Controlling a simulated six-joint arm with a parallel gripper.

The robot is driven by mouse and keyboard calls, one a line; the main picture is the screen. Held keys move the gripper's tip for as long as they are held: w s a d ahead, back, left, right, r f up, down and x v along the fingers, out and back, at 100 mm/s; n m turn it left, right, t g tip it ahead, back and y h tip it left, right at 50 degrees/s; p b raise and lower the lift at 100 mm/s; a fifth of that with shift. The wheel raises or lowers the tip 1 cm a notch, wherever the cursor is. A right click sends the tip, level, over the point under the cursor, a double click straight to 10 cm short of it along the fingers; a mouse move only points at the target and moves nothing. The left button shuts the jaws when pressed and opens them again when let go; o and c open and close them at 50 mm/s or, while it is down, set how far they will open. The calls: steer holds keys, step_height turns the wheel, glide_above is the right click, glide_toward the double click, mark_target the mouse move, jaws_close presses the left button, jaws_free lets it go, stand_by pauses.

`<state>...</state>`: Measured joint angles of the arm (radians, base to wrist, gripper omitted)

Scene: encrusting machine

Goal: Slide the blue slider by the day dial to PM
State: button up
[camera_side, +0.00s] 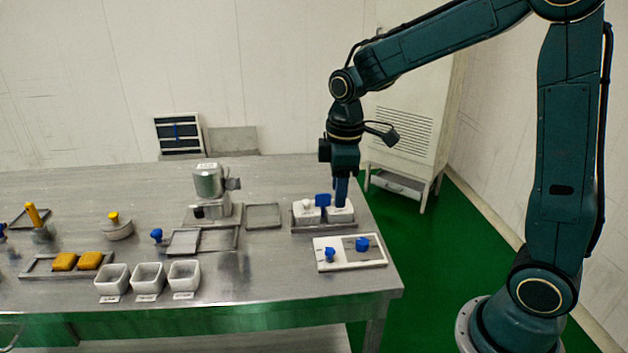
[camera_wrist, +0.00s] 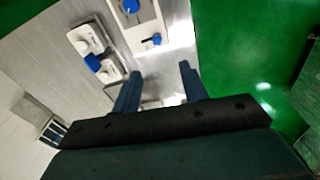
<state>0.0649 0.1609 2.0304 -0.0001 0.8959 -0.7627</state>
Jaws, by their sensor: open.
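A white panel (camera_side: 375,262) lies near the table's right end. It carries a round blue knob (camera_side: 362,244) on a grey plate and a smaller blue knob (camera_side: 330,254). Behind it, a blue block (camera_side: 322,200) sits between two white units, beside a round white knob (camera_side: 307,203). The wrist view shows this blue block (camera_wrist: 92,62), the white knob (camera_wrist: 82,45) and the panel's small blue knob (camera_wrist: 155,39). I cannot tell which blue part is the slider; no PM mark is legible. My gripper (camera_side: 341,203) points down at the right white unit, fingers apart, empty between them (camera_wrist: 160,86).
A grey metal machine (camera_side: 208,185) stands left of the white units. White bins (camera_side: 147,280), yellow pieces (camera_side: 64,262) and metal trays (camera_side: 263,216) lie farther left. The table's right edge is close to the panel, with green floor beyond. A white cabinet stands behind.

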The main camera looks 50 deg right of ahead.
mark_target(330, 249)
steer(key=shift+w+d+f+n+g, duration=0.15)
steer(key=shift+w+f+n, duration=0.1)
steer(key=shift+w+f, duration=0.35)
steer(key=shift+w+d+f+n+g, duration=0.15)
steer(key=shift+w+f+n, duration=0.2)
steer(key=shift+f, duration=0.45)
steer(key=shift+a+f, duration=0.1)
steer(key=shift+f, duration=6.8)
jaws_close()
